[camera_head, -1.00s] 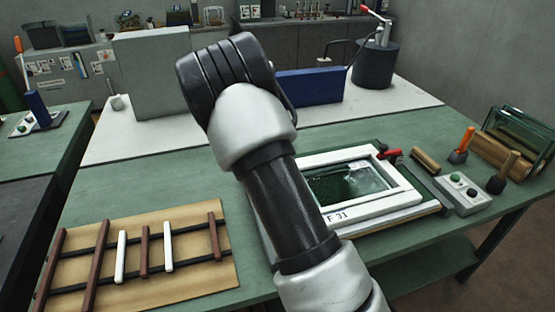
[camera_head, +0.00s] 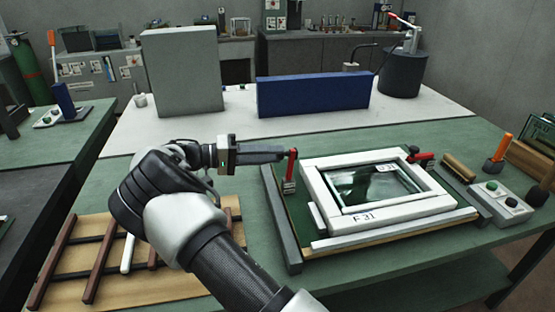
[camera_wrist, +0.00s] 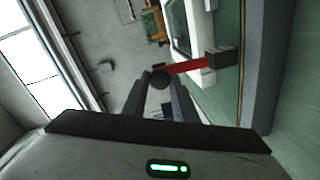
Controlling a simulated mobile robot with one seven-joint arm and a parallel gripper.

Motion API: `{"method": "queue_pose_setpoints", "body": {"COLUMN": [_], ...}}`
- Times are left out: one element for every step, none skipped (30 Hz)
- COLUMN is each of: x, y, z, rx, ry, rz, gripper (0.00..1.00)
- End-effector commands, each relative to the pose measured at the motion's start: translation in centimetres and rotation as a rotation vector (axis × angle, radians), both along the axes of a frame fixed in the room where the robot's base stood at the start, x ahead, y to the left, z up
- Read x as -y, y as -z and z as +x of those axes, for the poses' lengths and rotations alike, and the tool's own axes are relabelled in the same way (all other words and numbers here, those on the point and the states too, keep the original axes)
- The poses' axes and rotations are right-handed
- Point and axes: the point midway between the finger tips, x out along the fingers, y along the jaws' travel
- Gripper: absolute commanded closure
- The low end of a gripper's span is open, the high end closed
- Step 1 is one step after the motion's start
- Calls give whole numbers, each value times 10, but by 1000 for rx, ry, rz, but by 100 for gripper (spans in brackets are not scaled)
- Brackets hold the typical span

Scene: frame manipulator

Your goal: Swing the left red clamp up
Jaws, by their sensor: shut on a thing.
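The left red clamp (camera_head: 291,168) stands at the left side of the white frame marked F 31 (camera_head: 328,225). Its red lever points upward from a dark base. My gripper (camera_head: 284,154) reaches in from the left, level, and is shut on the top end of the lever. In the wrist view my gripper (camera_wrist: 159,88) has its fingers closed around the dark knob (camera_wrist: 159,80) of the lever. The red lever (camera_wrist: 187,67) runs from there to the clamp's dark block (camera_wrist: 222,58). The fingers partly hide the knob.
A second red clamp (camera_head: 422,157) lies low at the frame's back right corner. A grey rail (camera_head: 281,225) runs along the fixture's left side. A button box (camera_head: 500,201) stands at right. A blue block (camera_head: 313,94) stands behind on the white surface.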

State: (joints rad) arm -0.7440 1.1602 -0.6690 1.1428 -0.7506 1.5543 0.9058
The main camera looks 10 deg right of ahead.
Motion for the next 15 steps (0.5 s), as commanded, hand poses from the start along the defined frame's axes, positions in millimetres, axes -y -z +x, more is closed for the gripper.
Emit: {"method": "queue_pose_setpoints", "body": {"x": [-3,-4,-6,-7,-7,-9,-9,-10,-10,-11,-11,-11,-11,-12,-12], "y": [6,6,7,7,8,8,8,8,8,8,9,9,8,8,8], "z": [1,1,0,0,0,0,0,0,0,0,0,0,0,0,0], "rx": [0,0,0,-1,-1,-1,-1,-1,-1,-1,-1,-1,-1,-1,-1], "ry": [-3,-2,-1,-1,-2,-2,-2,-2,-1,-1,0,0,0,0,0], "rz": [-29,-44,-63,-75,-86,-99,-108,-116,-125,-131,-135,-140,-143,-145,-147], "gripper": [100,100,100,100,100,100,100,100,100,100,100,100,100,100,100]}}
